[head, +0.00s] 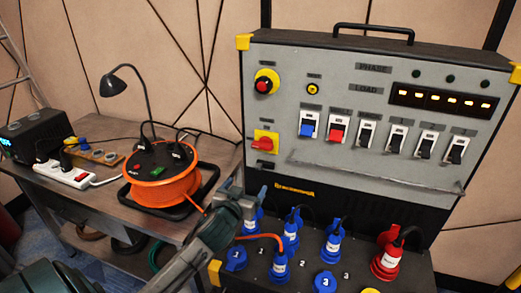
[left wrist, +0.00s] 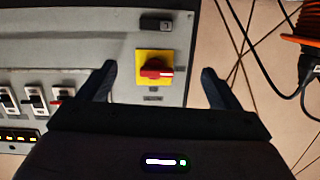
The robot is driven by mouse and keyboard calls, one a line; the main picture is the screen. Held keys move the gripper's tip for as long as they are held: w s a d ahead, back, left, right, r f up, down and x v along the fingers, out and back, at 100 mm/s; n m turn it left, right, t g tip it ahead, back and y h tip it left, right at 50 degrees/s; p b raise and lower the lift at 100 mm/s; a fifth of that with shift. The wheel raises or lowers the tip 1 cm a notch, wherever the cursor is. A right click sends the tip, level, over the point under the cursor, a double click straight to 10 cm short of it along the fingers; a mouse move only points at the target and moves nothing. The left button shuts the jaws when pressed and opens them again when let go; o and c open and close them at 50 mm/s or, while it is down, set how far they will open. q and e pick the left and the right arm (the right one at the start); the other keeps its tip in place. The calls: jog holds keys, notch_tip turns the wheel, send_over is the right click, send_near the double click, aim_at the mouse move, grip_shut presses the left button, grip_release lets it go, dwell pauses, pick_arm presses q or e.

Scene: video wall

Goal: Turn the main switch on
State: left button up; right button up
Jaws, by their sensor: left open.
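The main switch (head: 262,143) is a red rotary handle on a yellow square plate, low on the left side of the grey panel. Its handle lies roughly level. In the left wrist view the red handle (left wrist: 157,73) lies across its yellow plate, between my open fingers as seen from the camera. My left gripper (head: 252,200) is open and empty, below the switch in the head view and apart from it. Its two dark fingers show at either side in the left wrist view. My right gripper is not in view.
A red button on yellow (head: 265,84) sits above the switch. A row of rocker switches (head: 367,133) and a handrail (head: 375,175) are to the right. Blue plugs (head: 291,228) stand below, near my left arm. An orange cable reel (head: 160,187) sits on the desk at left.

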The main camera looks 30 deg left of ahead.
pick_arm(q)
jog(key=t, duration=0.2)
send_near(261, 148)
jog(key=p+x, duration=0.2)
jog(key=x, duration=0.5)
jog(key=shift+w+a+r+p, duration=0.1)
jog(key=shift+w+r+p, duration=0.05)
jog(key=shift+w+p, duration=0.2)
jog(key=shift+w+a, duration=0.15)
jog(key=shift+w, duration=0.65)
jog(key=c, duration=1)
